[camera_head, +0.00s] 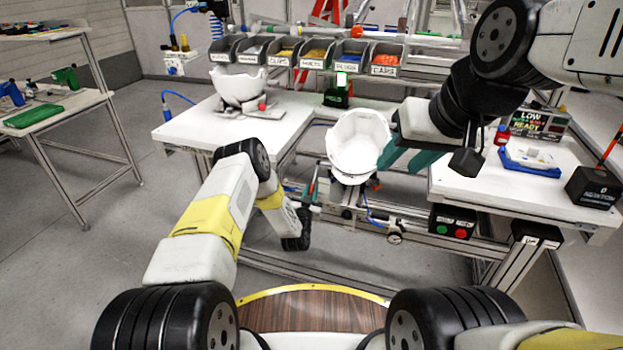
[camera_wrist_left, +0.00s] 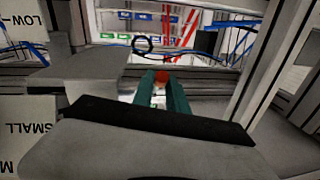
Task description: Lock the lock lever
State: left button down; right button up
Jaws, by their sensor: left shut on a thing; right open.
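The lock lever shows as a red knob (camera_wrist_left: 161,76) between the tips of my left gripper (camera_wrist_left: 163,88) in the left wrist view. That gripper is shut on it. In the head view my left gripper (camera_head: 314,188) reaches low in the gap between the tables, below and left of a white helmet shell (camera_head: 357,143). The lever itself is small and mostly hidden there. The shell sits open side up on a fixture. My right gripper (camera_head: 404,158) is open, its green fingers close to the shell's right side; I cannot tell whether they touch it.
Another white shell (camera_head: 240,86) stands on the left white table (camera_head: 185,130). Labelled bins (camera_head: 315,53) line the back. A button box (camera_head: 452,222) hangs under the right table, which holds a blue tray (camera_head: 530,165). Rails and cables surround the left gripper.

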pick_arm(q)
jog(key=shift+r, duration=0.1)
notch_tip(320, 180, up, 8)
jog(key=s+g+y, duration=0.2)
jog(key=g, duration=0.5)
jog(key=shift+a+m+g, duration=0.25)
jog(key=shift+m+g, duration=0.05)
jog(key=shift+m, duration=0.1)
jog(key=shift+w, duration=0.1)
jog(key=c, duration=1.6)
grip_release()
jog(key=v, duration=0.7)
jog(key=shift+s+r, duration=0.2)
jog(key=shift+s, duration=0.1)
